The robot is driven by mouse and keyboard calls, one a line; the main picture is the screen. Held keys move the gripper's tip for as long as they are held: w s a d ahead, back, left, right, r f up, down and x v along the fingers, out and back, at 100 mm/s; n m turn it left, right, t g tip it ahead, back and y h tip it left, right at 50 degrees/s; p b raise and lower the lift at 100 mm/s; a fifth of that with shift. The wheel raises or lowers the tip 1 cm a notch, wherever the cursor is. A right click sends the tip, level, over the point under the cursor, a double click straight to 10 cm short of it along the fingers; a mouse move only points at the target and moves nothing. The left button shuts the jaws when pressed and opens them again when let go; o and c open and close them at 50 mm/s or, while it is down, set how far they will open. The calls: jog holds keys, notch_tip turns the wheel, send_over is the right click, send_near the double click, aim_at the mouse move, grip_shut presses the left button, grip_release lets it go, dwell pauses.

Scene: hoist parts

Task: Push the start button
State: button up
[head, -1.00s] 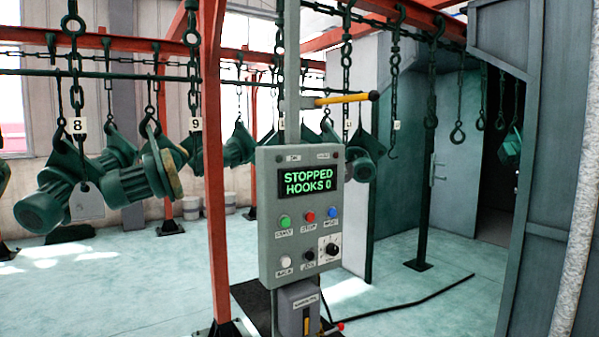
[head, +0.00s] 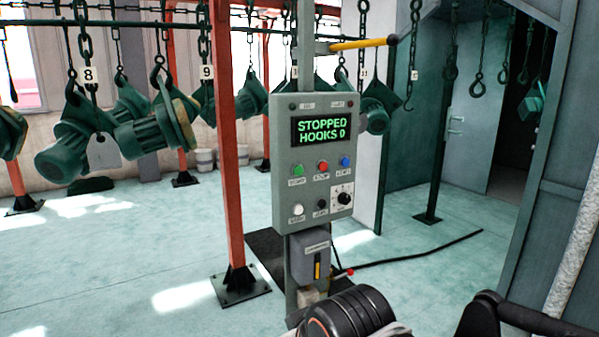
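The start button (head: 298,170) is a small green round button on the grey control box (head: 281,140). It is at the left end of the upper button row, and the label under it is too small to read clearly. The box's display (head: 321,129) reads "STOPPED HOOKS 0" in green letters. A red button (head: 323,166) and a blue button (head: 346,161) sit to the right of the green one. Nothing covers the buttons. Dark parts of my arm show at the bottom edge, below the box; my gripper itself is not in view.
A yellow-handled lever (head: 362,43) juts right above the box. Green castings (head: 72,140) hang from chain hooks at left. A red post (head: 231,150) stands left of the box. A black cable (head: 430,248) lies on the floor. A grey wall panel (head: 545,215) rises at right.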

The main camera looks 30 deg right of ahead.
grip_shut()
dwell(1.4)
